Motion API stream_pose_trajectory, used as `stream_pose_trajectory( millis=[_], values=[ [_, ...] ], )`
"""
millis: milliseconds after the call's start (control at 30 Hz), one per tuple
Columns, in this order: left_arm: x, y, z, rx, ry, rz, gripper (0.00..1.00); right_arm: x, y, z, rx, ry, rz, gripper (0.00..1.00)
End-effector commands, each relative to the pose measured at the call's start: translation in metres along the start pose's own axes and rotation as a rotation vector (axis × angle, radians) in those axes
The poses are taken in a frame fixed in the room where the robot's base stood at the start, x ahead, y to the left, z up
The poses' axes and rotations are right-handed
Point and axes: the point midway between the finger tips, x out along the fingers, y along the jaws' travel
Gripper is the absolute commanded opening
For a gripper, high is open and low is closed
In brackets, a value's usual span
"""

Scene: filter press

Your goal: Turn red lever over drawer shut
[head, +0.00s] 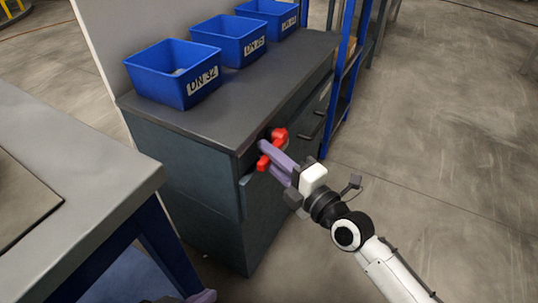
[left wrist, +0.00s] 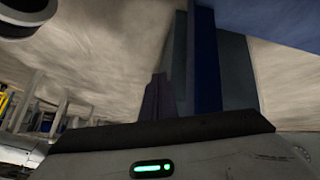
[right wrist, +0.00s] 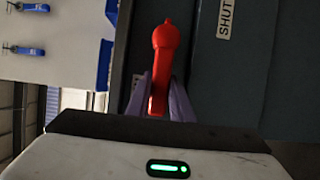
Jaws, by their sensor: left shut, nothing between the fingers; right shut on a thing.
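The red lever (head: 279,135) is on the upper front of the dark cabinet, near its corner, in the head view. It also shows in the right wrist view (right wrist: 165,40), with its rounded end pointing up in the picture. My right gripper (head: 270,162) is shut on the lever, its lilac fingers on either side of the shaft, hiding part of it. A SHUT label (right wrist: 225,18) is on the dark front beside the lever. My left gripper (left wrist: 158,100) is shut and empty, low beside a blue post; only a bit of it shows at the head view's bottom edge.
Several blue bins, one marked DN 32 (head: 203,80), stand on the cabinet top (head: 230,115). A grey bench (head: 110,165) with blue legs is at the left. A blue rack (head: 346,80) stands behind the cabinet. The floor at the right is clear.

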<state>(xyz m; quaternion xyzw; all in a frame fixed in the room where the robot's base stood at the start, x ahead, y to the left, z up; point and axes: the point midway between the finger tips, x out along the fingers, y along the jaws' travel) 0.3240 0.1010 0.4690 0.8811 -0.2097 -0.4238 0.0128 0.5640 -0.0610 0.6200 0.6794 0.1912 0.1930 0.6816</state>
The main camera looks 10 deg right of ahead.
Motion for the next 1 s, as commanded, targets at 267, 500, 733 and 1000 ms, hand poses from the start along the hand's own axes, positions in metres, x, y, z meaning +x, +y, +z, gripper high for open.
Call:
stream_pose_trajectory(
  millis=[267, 500, 733, 1000],
  values=[
    [-0.002, 0.014, -0.018, -0.025, 0.1, 0.059, 0.0, 0.001, -0.016, 0.002, -0.164, -0.001, 0.064, 0.0],
    [-0.006, 0.019, -0.025, -0.034, 0.126, 0.078, 0.0, 0.001, -0.017, 0.002, -0.227, 0.001, 0.094, 0.0],
    [-0.006, 0.019, -0.025, -0.034, 0.125, 0.077, 0.0, 0.001, -0.017, 0.001, -0.226, 0.001, 0.093, 0.0],
    [-0.006, 0.019, -0.024, -0.034, 0.123, 0.076, 0.0, 0.001, -0.017, 0.001, -0.226, 0.001, 0.091, 0.39]
  ],
)
